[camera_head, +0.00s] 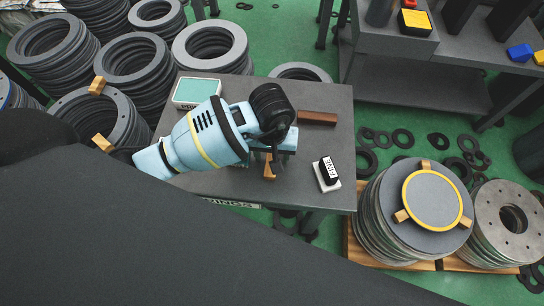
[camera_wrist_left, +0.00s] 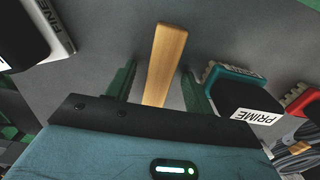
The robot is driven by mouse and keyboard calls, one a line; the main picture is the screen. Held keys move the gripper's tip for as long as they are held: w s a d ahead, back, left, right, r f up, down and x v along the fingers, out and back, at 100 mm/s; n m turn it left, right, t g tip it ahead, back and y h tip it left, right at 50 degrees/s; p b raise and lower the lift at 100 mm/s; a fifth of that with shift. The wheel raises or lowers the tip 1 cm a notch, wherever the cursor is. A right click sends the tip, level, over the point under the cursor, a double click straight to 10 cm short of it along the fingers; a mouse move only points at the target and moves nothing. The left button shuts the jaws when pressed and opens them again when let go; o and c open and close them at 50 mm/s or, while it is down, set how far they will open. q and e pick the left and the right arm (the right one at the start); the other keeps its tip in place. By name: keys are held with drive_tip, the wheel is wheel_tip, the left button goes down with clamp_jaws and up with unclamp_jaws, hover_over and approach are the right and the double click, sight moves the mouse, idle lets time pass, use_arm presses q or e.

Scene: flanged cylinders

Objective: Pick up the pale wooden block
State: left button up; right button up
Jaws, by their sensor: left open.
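The pale wooden block (camera_head: 269,170) lies on the grey table (camera_head: 335,100) below my left gripper (camera_head: 266,158), which partly hides it in the head view. In the left wrist view the block (camera_wrist_left: 167,50) is a long tan bar. It runs from beyond the fingertips back between the two dark green fingers of my left gripper (camera_wrist_left: 158,70). The fingers are apart, with a visible gap on each side of the block. My right gripper is not in view.
A reddish-brown block (camera_head: 317,118) lies behind the gripper. A black-and-white box marked FINE (camera_head: 328,174) stands to the right. A teal-topped box (camera_head: 196,91) stands at the left. Stacked rings (camera_head: 415,215) stand right of the table.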

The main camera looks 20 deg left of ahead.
use_arm(q)
drive_tip(key=shift+c, duration=0.2)
drive_tip(key=c, duration=1)
drive_tip(key=shift+c, duration=0.2)
drive_tip(key=shift+r, duration=0.15)
drive_tip(key=shift+r, duration=0.6)
wheel_tip(320, 180, up, 2)
drive_tip(key=shift+w+r+p, duration=0.1)
drive_tip(key=shift+r+p, duration=0.05)
drive_tip(key=shift+p, duration=0.15)
drive_tip(key=s+d, duration=0.3)
drive_tip(key=s, duration=0.4)
drive_tip(key=s+d+r, duration=0.1)
drive_tip(key=s+d, duration=0.3)
drive_tip(key=s, duration=0.3)
drive_tip(key=shift+s+d+r+p, duration=0.15)
drive_tip(key=shift+s+p, duration=0.1)
drive_tip(key=shift+p, duration=0.2)
